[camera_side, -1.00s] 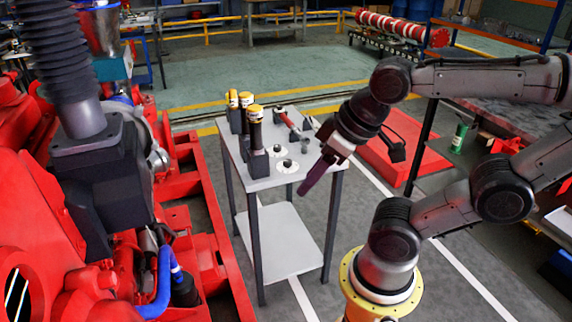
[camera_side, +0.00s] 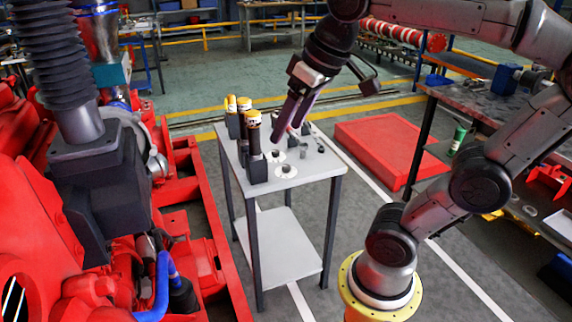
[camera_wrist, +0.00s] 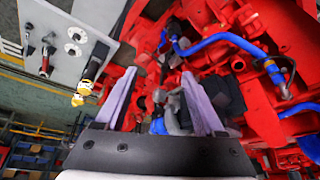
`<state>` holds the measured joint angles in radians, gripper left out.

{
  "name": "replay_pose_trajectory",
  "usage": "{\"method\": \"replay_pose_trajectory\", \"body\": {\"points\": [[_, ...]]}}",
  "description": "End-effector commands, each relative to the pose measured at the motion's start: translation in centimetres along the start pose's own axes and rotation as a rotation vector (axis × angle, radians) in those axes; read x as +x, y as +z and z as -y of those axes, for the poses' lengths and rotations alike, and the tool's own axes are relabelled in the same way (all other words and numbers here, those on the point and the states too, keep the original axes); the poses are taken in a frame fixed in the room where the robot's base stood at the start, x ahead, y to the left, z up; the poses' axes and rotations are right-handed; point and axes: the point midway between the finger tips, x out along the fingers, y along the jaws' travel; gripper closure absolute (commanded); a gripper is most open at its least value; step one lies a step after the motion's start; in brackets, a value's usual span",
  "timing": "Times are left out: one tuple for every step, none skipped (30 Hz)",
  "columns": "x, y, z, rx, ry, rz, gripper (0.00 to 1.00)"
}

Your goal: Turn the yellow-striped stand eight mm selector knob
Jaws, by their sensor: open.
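A small grey table (camera_side: 317,163) holds several dark upright tools with yellow and white banded tops. The front one (camera_side: 255,150) stands in a black block at the table's left. Two white discs with dark round knobs, a near one (camera_side: 286,171) and a far one (camera_side: 276,156), lie to its right. Both discs also show in the wrist view, as an upper one (camera_wrist: 77,34) and a lower one (camera_wrist: 73,49). I cannot tell which knob belongs to the yellow-striped stand. My gripper (camera_side: 287,133) is open and empty, its purple fingers pointing down over the tabletop, apparently above the discs.
A red-handled tool (camera_wrist: 46,57) and small grey parts lie on the table. A big red diesel engine (camera_side: 40,200) stands at left. A red platform (camera_side: 378,147) lies on the floor behind right, and a dark workbench (camera_side: 490,105) stands at far right.

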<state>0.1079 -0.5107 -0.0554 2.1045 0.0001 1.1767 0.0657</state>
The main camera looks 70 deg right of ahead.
Motion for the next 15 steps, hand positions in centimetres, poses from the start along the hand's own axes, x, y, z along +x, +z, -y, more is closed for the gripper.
{"method": "replay_pose_trajectory", "body": {"points": [[-0.2,-1.9,-0.6,0.043,0.014,0.017,0.29],[-0.3,-2.9,-0.9,0.068,0.021,0.028,0.29],[-0.4,-4.4,-1.5,0.104,0.032,0.041,0.29],[-0.5,-5.5,-2.0,0.131,0.039,0.051,0.29],[-0.5,-6.5,-2.5,0.16,0.048,0.062,0.29],[-0.5,-8.1,-3.3,0.2,0.058,0.076,0.29],[-0.4,-9.1,-3.9,0.228,0.066,0.086,0.29],[-0.3,-10.2,-4.6,0.259,0.074,0.095,0.29],[-0.1,-11.6,-5.5,0.298,0.085,0.109,0.29],[0.0,-12.5,-6.3,0.327,0.092,0.119,0.29],[0.2,-13.4,-7.1,0.358,0.1,0.129,0.29],[0.6,-14.7,-8.2,0.397,0.11,0.143,0.29],[0.9,-15.5,-9.1,0.427,0.118,0.153,0.29],[1.2,-16.3,-10.0,0.456,0.125,0.162,0.29],[1.7,-17.3,-11.3,0.497,0.135,0.176,0.29]]}}
